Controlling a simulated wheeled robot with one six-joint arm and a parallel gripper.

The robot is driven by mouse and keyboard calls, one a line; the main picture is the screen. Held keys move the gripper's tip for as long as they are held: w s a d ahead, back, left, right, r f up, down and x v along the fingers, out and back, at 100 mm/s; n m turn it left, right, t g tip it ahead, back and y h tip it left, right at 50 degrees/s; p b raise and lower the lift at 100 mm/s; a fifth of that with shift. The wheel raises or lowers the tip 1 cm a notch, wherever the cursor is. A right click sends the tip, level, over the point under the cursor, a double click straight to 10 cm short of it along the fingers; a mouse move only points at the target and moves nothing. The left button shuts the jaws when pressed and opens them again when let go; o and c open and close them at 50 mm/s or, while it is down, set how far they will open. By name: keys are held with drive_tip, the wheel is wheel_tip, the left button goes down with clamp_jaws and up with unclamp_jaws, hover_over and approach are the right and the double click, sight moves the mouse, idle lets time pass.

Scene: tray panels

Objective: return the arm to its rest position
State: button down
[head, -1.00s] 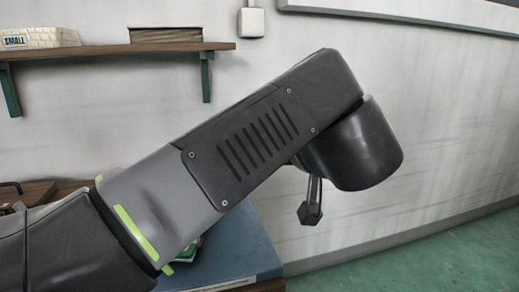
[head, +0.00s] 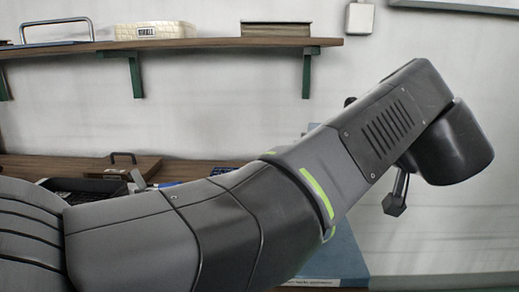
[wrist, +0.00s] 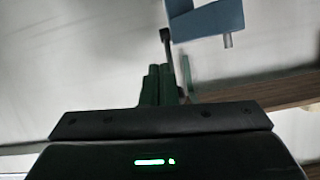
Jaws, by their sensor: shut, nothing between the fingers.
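My arm stretches across the head view from lower left to upper right, with its wrist housing at the right. My gripper (head: 395,206) shows only as a small dark part hanging below the wrist; most of it is hidden behind the arm. In the wrist view, the gripper (wrist: 160,85) shows as narrow, dark green-tinted fingers close together above the dark body with its green light. It is shut and I see nothing held.
A wall shelf (head: 220,45) holds a cream box (head: 157,30), a dark book-like block (head: 276,28) and a metal handle-shaped thing (head: 55,30). A blue flat thing (head: 340,262) lies behind and below the arm. A wooden tray (head: 121,165) sits at left.

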drive_tip(key=shift+x, duration=1.15)
drive_tip(key=shift+r, duration=0.2)
